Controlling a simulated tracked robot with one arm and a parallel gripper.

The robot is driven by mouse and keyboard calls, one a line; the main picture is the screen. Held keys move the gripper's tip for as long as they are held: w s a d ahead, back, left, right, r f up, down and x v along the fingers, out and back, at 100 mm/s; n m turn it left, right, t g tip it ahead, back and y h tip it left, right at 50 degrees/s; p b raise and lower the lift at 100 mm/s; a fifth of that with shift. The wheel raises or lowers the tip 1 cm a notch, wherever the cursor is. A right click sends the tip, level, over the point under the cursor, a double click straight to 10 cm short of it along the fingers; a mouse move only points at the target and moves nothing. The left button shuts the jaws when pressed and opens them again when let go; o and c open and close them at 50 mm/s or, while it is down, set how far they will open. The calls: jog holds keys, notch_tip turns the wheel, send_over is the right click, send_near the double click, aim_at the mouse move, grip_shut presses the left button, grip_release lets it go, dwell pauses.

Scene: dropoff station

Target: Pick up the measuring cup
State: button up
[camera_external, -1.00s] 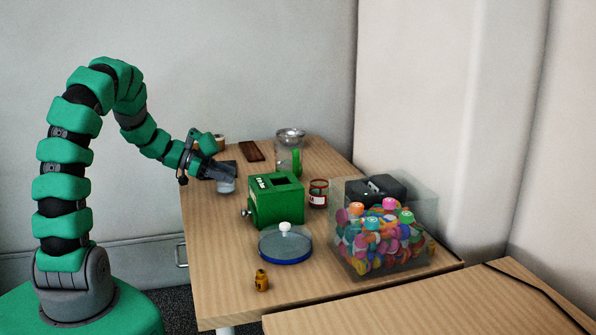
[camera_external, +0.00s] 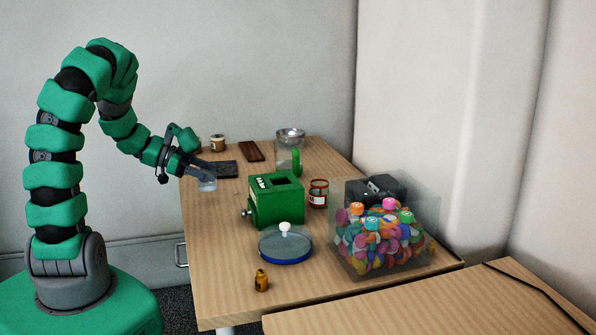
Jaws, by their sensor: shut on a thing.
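The measuring cup (camera_external: 207,184) is a small pale, clear-looking vessel at the tips of my gripper (camera_external: 205,174). My gripper reaches in from the left, over the table's left edge, and is shut on the cup. The cup is small in this view and partly covered by the fingers. I cannot tell exactly which part of it is gripped, or how far it is off the table.
On the table (camera_external: 220,260) stand a green box (camera_external: 275,203), a blue-rimmed lid (camera_external: 285,246), a small amber bottle (camera_external: 261,280), a red-labelled jar (camera_external: 318,193) and a clear bin of colourful pieces (camera_external: 380,240).

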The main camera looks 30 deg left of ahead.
jog(key=s+b, duration=0.2)
jog(key=s, duration=0.5)
jog(key=shift+s+a+r, duration=0.25)
jog(key=shift+s+r, duration=0.05)
jog(key=shift+r, duration=0.05)
jog(key=shift+s, duration=0.3)
dwell(1.1)
